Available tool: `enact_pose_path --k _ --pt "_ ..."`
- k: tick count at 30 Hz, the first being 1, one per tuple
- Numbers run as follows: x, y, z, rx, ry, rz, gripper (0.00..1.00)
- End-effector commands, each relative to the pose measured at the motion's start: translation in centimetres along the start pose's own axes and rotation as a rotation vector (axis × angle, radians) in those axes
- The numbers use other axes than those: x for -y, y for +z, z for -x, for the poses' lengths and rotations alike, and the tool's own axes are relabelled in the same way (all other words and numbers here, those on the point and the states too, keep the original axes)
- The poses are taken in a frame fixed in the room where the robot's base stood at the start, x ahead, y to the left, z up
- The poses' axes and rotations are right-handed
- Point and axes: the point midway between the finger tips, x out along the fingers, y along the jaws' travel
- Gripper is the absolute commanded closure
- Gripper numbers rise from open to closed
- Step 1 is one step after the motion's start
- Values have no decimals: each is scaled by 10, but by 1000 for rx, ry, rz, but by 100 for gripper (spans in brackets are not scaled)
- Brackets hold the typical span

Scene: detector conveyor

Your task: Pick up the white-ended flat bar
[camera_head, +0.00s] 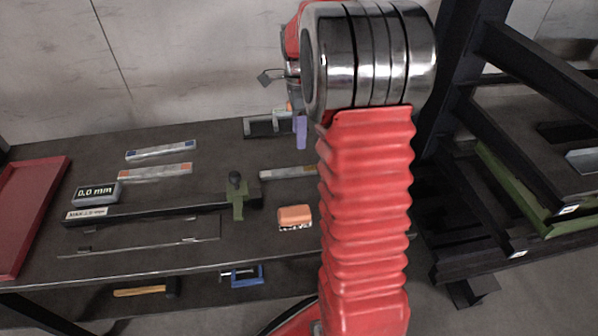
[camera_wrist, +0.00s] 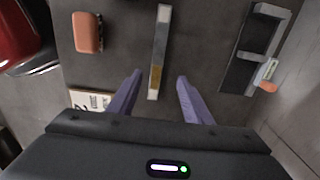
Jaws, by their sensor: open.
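The white-ended flat bar (camera_wrist: 159,45) lies on the dark table in the wrist view, a grey strip with pale ends and a yellowish patch near its lower end. In the head view the flat bar (camera_head: 285,172) shows only in part, its right side hidden behind my arm. My gripper (camera_wrist: 160,77) is open, with a purple finger on each side of the bar's lower end in the picture. Nothing is between the fingers in their grasp; the height above the bar is hard to tell. In the head view one purple finger (camera_head: 301,130) shows beside my arm.
An orange block (camera_wrist: 88,33) lies left of the bar, and a grey frame (camera_wrist: 245,60) lies right. Blue-ended (camera_head: 160,150) and orange-ended (camera_head: 154,172) bars lie farther left. A caliper-like tool (camera_head: 150,207), a display box (camera_head: 96,194) and a red tray (camera_head: 30,205) are also there.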

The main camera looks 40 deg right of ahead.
Motion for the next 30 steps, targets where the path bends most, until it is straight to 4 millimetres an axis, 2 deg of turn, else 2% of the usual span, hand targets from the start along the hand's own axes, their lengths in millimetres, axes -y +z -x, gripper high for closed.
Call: enact_pose_path --k 15,30 --pt "-1 1 -74 0 3 1 55" --pt "-2 1 -83 0 1 2 55"
